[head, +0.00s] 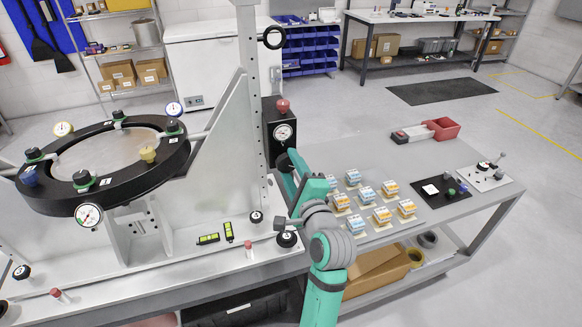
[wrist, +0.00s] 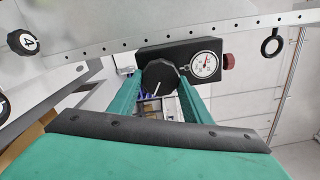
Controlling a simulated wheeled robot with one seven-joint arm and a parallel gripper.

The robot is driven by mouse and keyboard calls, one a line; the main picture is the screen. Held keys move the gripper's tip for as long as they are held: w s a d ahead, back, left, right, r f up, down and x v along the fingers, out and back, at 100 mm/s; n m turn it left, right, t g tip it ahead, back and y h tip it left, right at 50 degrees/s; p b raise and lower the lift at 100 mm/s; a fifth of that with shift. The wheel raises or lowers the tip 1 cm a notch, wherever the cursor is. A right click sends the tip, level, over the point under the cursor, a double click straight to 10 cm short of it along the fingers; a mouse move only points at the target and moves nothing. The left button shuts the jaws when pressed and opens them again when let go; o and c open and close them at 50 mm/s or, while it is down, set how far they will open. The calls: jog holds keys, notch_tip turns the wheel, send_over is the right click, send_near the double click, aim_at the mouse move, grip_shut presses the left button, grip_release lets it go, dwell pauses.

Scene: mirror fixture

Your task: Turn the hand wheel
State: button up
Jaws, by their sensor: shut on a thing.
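The hand wheel (wrist: 160,77) is a black round knob with a white line on its face, on a black box (wrist: 190,55) with a round dial gauge (wrist: 205,64). In the wrist view my gripper (wrist: 159,88) has one teal finger on each side of the knob and is shut on it. In the head view the box (head: 275,112) with its gauge (head: 284,131) and red cap stands by the perforated upright. There my gripper (head: 289,168) reaches the knob just below the gauge, and the arm partly hides the knob.
A black ring fixture (head: 62,207) with a mirror disc, several knobs and gauges stands at left. Several small boxes (head: 365,193) lie on the table right of my arm. Numbered knobs (head: 287,239) line the bench edge.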

jog(key=m, duration=0.5)
jog(key=shift+f+m, duration=0.15)
jog(key=shift+m, duration=0.25)
jog(key=m, duration=0.5)
jog(key=shift+a+f+m, duration=0.1)
jog(key=shift+m, duration=0.3)
jog(key=o, duration=1.1)
jog(key=shift+c, duration=0.2)
jog(key=shift+s, duration=0.1)
jog(key=v, duration=1)
jog(key=shift+s, duration=0.35)
